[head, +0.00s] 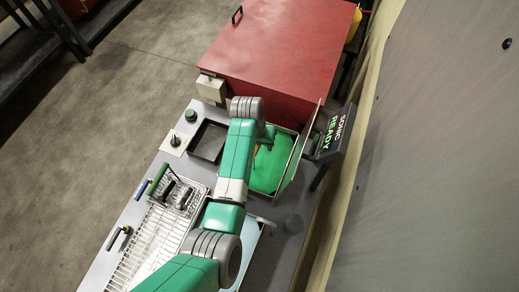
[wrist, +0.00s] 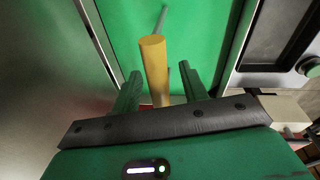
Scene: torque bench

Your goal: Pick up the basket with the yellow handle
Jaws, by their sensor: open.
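The yellow handle (wrist: 153,65) stands up toward the camera in the wrist view, with a thin grey rod (wrist: 162,18) beyond it. My gripper (wrist: 160,80) is open, with one green finger on each side of the yellow handle; I cannot tell whether either finger touches it. The basket body under the handle is not visible. In the head view my arm reaches over a green-filled metal tank (head: 270,165). A small yellow-orange bit (head: 257,149) shows there beside my arm, and my fingers are hidden.
A red cabinet (head: 280,50) stands behind the tank. A raised panel (head: 302,150) and a "SONIC READY" display (head: 333,133) are on the right. A wire rack (head: 150,245) and a green handle (head: 160,178) lie at left.

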